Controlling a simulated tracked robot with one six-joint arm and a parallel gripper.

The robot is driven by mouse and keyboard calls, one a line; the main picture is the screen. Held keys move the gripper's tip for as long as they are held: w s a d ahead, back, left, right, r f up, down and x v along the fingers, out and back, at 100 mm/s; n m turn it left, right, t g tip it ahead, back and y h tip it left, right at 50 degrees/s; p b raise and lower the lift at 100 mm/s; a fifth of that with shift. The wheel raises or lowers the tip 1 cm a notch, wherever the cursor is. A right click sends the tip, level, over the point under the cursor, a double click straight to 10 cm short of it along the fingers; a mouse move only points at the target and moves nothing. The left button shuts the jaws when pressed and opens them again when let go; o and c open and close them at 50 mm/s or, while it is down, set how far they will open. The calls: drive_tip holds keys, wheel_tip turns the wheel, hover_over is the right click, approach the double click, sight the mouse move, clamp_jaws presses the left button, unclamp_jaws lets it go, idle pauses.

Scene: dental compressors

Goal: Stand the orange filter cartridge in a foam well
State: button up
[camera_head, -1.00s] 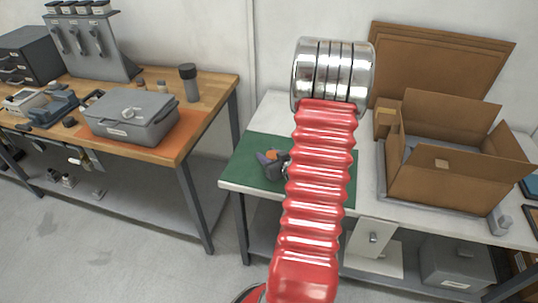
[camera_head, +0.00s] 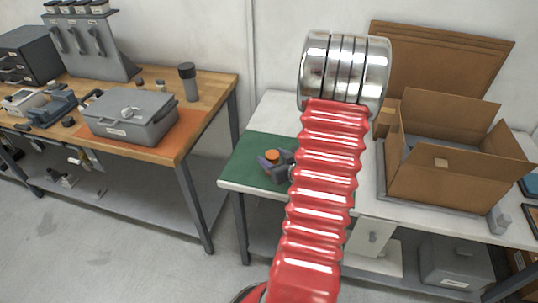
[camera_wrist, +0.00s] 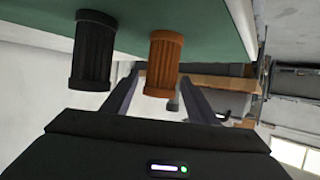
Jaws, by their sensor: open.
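The orange filter cartridge (camera_wrist: 164,62) is a ribbed cylinder with a wider end cap. In the wrist view, which is upside down, it stands on the green mat between my open gripper's fingers (camera_wrist: 160,82). I see no clear grip on it. A black cartridge (camera_wrist: 93,50) of similar shape stands beside it, outside the fingers. In the head view the orange top (camera_head: 272,155) shows at my gripper (camera_head: 276,168); my red arm hides the black cartridge. I cannot make out a foam well in either view.
The green mat (camera_head: 248,160) lies on a white bench. An open cardboard box (camera_head: 440,180) stands on the right with a greyish inside. A wooden bench on the left holds a grey case (camera_head: 130,118). My arm covers the middle of the white bench.

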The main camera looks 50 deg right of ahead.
drive_tip(key=v, duration=0.8)
drive_tip(key=shift+s, duration=0.1)
idle(0.6)
drive_tip(key=w+a+r+n+g, duration=0.2)
drive_tip(key=w+a+r+g, duration=0.2)
drive_tip(key=w+a+r, duration=0.65)
drive_tip(key=s+a+r+g+y, duration=0.1)
drive_tip(key=s+a, duration=0.3)
drive_tip(key=a, duration=0.5)
drive_tip(key=s+a+r+n+g+y, duration=0.1)
drive_tip(key=s+a+r+y, duration=0.1)
drive_tip(key=a, duration=0.8)
drive_tip(key=s+a+r+n+y, duration=0.1)
drive_tip(key=s+a+r, duration=0.3)
drive_tip(key=a, duration=0.5)
drive_tip(key=shift+s+a+g+y, duration=0.15)
drive_tip(key=shift+s+g+y, duration=0.3)
drive_tip(key=shift+s, duration=0.6)
drive_tip(key=shift+o, duration=0.5)
drive_tip(key=shift+r, duration=0.15)
